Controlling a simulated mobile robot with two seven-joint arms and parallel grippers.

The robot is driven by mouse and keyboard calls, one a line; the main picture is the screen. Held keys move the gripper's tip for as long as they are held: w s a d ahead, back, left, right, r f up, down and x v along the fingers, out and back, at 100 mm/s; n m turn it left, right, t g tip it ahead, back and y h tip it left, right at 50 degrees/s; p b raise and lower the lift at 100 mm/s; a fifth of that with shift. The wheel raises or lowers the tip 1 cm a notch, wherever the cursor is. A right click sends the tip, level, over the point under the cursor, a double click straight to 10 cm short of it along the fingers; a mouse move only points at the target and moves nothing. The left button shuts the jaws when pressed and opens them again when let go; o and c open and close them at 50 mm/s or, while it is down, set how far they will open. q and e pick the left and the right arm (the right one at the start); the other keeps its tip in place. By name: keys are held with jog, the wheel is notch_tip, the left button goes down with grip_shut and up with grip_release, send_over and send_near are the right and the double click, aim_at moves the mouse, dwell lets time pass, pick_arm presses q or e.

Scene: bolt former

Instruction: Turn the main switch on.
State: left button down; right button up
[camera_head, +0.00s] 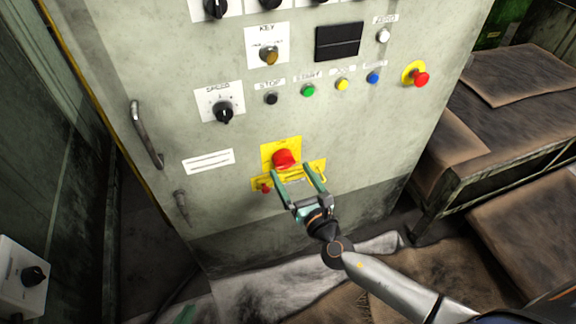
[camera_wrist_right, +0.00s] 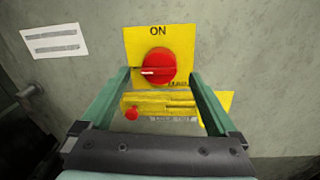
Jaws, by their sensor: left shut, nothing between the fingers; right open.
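The main switch is a red rotary knob (camera_head: 284,159) on a yellow plate on the cabinet front. In the right wrist view the knob (camera_wrist_right: 158,66) sits below the word ON, and a white mark on its bar points left, with the bar lying roughly level. My right gripper (camera_head: 290,168) is open and empty, its two green fingers pointing at the knob from just below. In the right wrist view the fingers (camera_wrist_right: 160,76) stand on either side of the knob; I cannot tell if they touch the plate. My left gripper is not in view.
A yellow hasp with a small red piece (camera_wrist_right: 131,114) lies below the knob. The cabinet panel (camera_head: 385,140) carries buttons, a speed dial (camera_head: 223,112), a key switch (camera_head: 269,56) and a red emergency button (camera_head: 420,79). A door handle (camera_head: 146,135) projects at the left. A bench stands at the right.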

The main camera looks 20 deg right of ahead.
aim_at(287, 165)
jog(key=shift+w+a, duration=0.15)
jog(key=shift+w, duration=1.45)
jog(key=c, duration=1.3)
